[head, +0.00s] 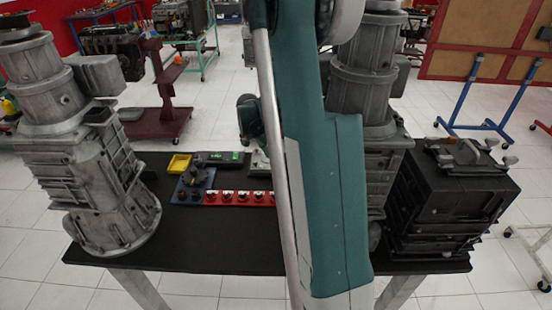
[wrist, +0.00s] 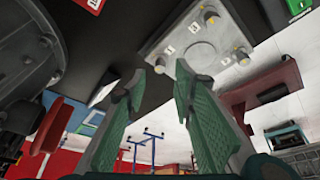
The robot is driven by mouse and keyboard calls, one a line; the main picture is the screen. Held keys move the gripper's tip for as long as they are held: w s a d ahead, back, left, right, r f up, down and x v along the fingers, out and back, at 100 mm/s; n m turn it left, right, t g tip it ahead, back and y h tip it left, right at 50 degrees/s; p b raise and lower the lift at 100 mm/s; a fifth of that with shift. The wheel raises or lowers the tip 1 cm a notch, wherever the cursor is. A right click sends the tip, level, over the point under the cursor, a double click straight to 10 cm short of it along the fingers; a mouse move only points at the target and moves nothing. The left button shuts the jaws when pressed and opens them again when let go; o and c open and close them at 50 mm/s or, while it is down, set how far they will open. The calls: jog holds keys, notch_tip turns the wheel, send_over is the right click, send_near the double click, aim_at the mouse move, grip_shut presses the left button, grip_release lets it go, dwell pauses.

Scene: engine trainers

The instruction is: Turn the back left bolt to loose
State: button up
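A light grey plate (wrist: 203,52) with several dark bolts and small number tags shows at the top of the wrist view. The wrist view looks turned round, so the bolt at the plate's right edge (wrist: 241,55) appears to be the back left one. Another bolt (wrist: 210,15) sits at the plate's top and one (wrist: 160,66) at its left edge. My gripper (wrist: 158,72) is open and empty, its green fingers spread below the plate, apart from the bolts. In the head view my arm hides the gripper and most of the plate (head: 259,160).
The black table (head: 215,258) carries a tall grey gearbox (head: 90,160) at left, another (head: 375,100) behind my arm, and a black engine block (head: 450,205) at right. A red socket strip (head: 240,198), blue tray (head: 188,187) and yellow bin (head: 180,163) lie mid-table. The front is clear.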

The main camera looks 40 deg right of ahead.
aim_at(279, 164)
jog(key=v, duration=0.6)
jog(key=shift+r, duration=0.4)
jog(key=shift+a, duration=0.1)
jog(key=p+x, duration=0.4)
jog(key=shift+f, duration=0.1)
dwell(0.3)
jog(key=shift+f, duration=0.1)
jog(key=shift+b+x, duration=0.55)
jog(key=shift+x, duration=3.25)
grip_shut()
